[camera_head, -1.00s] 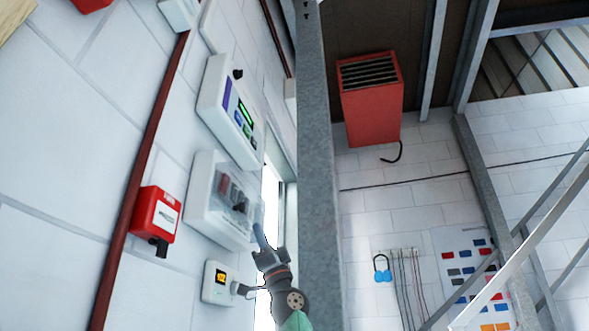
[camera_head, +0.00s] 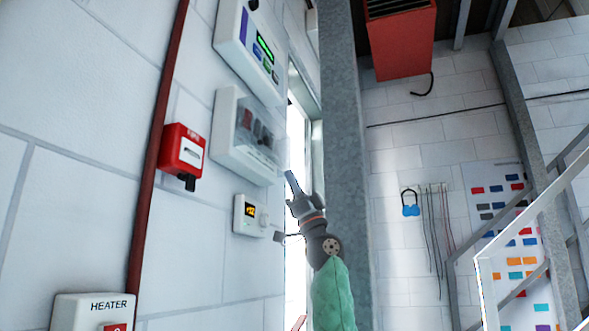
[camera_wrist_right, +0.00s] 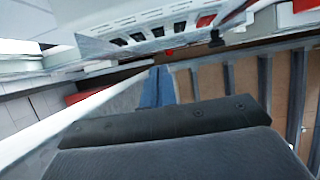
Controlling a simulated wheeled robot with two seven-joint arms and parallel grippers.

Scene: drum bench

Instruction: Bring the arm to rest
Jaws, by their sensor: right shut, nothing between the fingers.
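My right gripper (camera_head: 291,183) is raised in the middle of the head view, pointing up, with its forearm in a green sleeve below it. It is shut and empty. Its blue-grey fingers also show in the right wrist view (camera_wrist_right: 157,87). In the head view the fingertips appear just right of the lower corner of a switch box with a clear cover (camera_head: 228,137); whether they touch it I cannot tell. My left gripper is not in view.
On the white block wall are a panel with a green display (camera_head: 240,40), a red call point (camera_head: 182,150), a small thermostat-like box (camera_head: 246,214) and a heater switch (camera_head: 85,308). A grey steel column (camera_head: 345,150) stands right of the gripper. A blue padlock-like item (camera_head: 410,208) hangs farther back.

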